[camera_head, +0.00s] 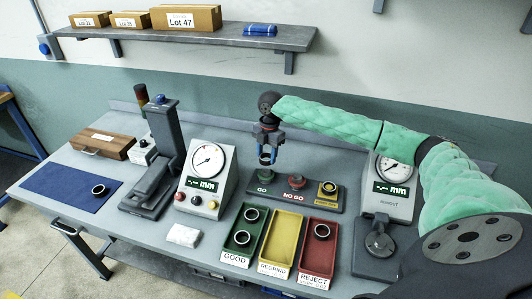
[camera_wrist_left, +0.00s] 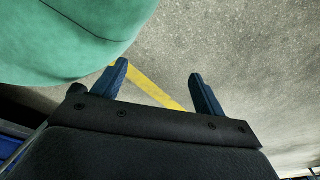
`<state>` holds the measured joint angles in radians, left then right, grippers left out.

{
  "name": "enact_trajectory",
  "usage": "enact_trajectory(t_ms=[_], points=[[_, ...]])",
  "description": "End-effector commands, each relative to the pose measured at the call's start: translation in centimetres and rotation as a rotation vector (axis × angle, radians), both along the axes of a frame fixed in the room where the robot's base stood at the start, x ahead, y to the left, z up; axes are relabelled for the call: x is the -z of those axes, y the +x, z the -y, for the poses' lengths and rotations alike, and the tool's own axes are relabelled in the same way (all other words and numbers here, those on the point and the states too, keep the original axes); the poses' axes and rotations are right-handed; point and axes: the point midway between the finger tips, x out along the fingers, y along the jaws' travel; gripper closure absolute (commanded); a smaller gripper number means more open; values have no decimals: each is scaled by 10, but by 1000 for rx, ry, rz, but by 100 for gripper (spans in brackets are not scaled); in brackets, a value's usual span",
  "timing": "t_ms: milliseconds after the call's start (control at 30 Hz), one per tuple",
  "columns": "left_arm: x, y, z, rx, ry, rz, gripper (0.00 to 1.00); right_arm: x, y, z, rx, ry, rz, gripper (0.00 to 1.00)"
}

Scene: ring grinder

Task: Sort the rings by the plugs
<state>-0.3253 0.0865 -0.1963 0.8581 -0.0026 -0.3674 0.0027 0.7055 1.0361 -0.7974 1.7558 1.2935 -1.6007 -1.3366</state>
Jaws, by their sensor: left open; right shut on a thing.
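My right gripper (camera_head: 267,155) is shut on a ring (camera_head: 266,160), directly above the green GO plug (camera_head: 264,177); I cannot tell whether the ring touches the plug. The NO GO plug (camera_head: 296,181) is red and a third plug (camera_head: 328,188) is yellow. The green GOOD tray (camera_head: 232,250) holds two rings, one at the back (camera_head: 251,214) and one nearer the front (camera_head: 242,237). The yellow REGRIND tray (camera_head: 282,235) is empty. The red REJECT tray (camera_head: 318,250) holds one ring (camera_head: 321,231). Another ring (camera_head: 99,190) lies on the blue mat (camera_head: 60,185). My left gripper (camera_wrist_left: 163,88) is open and empty above the floor.
A dial gauge with buttons (camera_head: 208,172) and a dark press stand (camera_head: 163,160) stand left of the trays. A runout gauge (camera_head: 390,190) stands at the right under my right arm. A white block (camera_head: 184,235) and a wooden case (camera_head: 103,143) also lie on the bench.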

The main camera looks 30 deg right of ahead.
Motion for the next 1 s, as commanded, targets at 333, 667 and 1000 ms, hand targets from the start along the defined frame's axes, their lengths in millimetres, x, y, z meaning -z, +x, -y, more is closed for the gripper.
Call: enact_trajectory(t_ms=[333,667,1000], points=[[-2,22,4,-1,-3,16,28,11,0,0,1,0,1,79],[-6,43,9,-2,-5,29,28,20,0,0,1,0,1,79],[-13,62,12,-2,-5,38,28,30,0,0,1,0,1,79]])
